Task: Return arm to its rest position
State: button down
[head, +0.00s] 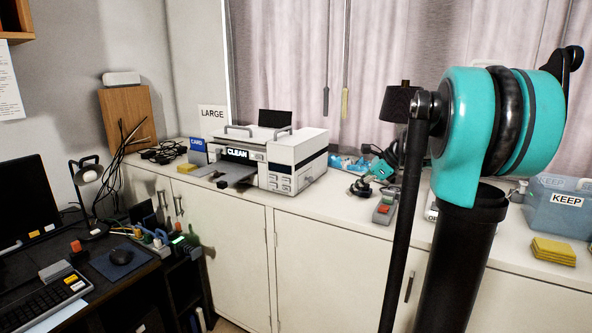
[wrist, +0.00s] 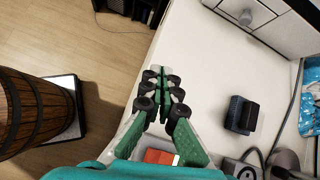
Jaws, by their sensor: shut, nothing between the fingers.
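My gripper (wrist: 161,75) points over the white counter (wrist: 196,65) in the wrist view. Its green fingers with black pads are together, with nothing seen between them. In the head view my gripper (head: 362,186) shows small above the counter (head: 330,215), right of the white printer (head: 282,160). My teal arm joint and dark links fill the right part of the head view and hide part of the counter behind them. I cannot tell the exact height of the fingertips above the counter.
A grey box with a red top (head: 384,208) stands close to the gripper. A dark blue block (wrist: 241,114) lies right of the fingers. A blue KEEP bin (head: 560,210) and yellow pads (head: 553,251) are at right. A wooden barrel (wrist: 35,115) stands left, with open floor (wrist: 110,65) beside the counter.

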jog(key=s+f+n+h, duration=0.7)
jog(key=s+f+n, duration=1.4)
jog(key=s, duration=0.6)
notch_tip(320, 180, down, 3)
jog(key=shift+s+d+r, duration=0.2)
jog(key=shift+s+d, duration=0.05)
jog(key=shift+s, duration=0.1)
